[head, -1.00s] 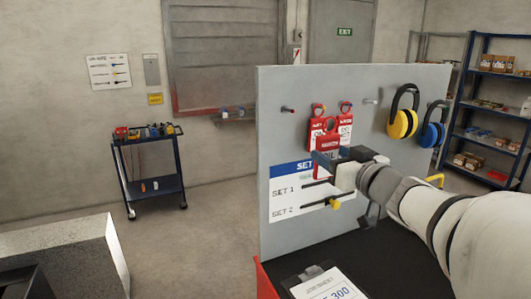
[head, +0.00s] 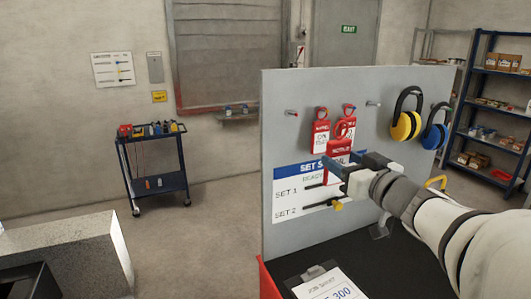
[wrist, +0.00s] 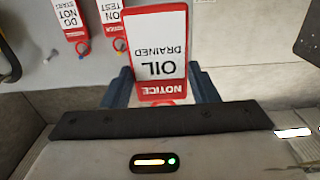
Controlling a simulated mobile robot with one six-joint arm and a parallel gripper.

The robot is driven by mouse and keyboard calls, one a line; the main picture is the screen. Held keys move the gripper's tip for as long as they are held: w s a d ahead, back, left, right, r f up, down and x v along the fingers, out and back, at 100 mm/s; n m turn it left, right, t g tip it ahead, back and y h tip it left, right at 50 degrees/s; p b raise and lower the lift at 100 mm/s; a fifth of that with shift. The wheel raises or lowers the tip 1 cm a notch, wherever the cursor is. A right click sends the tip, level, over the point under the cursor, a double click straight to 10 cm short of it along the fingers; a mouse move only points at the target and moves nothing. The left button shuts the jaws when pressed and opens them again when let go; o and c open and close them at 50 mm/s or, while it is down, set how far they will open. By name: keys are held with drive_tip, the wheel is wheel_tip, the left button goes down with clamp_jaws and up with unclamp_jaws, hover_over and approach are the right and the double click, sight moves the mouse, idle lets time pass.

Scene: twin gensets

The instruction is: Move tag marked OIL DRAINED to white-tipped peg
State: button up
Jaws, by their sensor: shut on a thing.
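My gripper (head: 345,168) has blue fingers and is shut on the red and white OIL DRAINED tag (head: 341,148), in front of the grey board. In the wrist view the tag (wrist: 160,55) shows its face upside down between the fingers (wrist: 160,92). It is in front of the board, below the hanging tags. A pale-tipped peg (head: 372,103), which looks like the white-tipped one, sticks out bare near the board's top, above and right of the held tag. The DO NOT START tag (wrist: 68,16) and ON TEST tag (wrist: 112,18) hang at upper left in the wrist view.
The grey board (head: 285,235) also bears a bare peg (head: 291,113) at left and yellow (head: 405,125) and blue (head: 434,135) ear defenders at right. A yellow-tipped peg (head: 337,206) sticks out low. A clipboard (head: 325,285) lies below.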

drive_tip(key=shift+p+v, duration=1.05)
drive_tip(key=shift+v, duration=1.65)
drive_tip(key=w+a+f, duration=0.3)
drive_tip(key=w+f, duration=0.2)
drive_tip(key=f, duration=0.5)
drive_tip(key=w+a+f+b, duration=0.1)
drive_tip(key=w+f, duration=0.4)
drive_tip(key=f, duration=0.5)
drive_tip(key=w+a+f+b, duration=0.1)
drive_tip(key=w+a+f, duration=0.3)
drive_tip(key=f, duration=0.7)
drive_tip(key=shift+x, duration=1.05)
drive_tip(key=shift+d, duration=0.1)
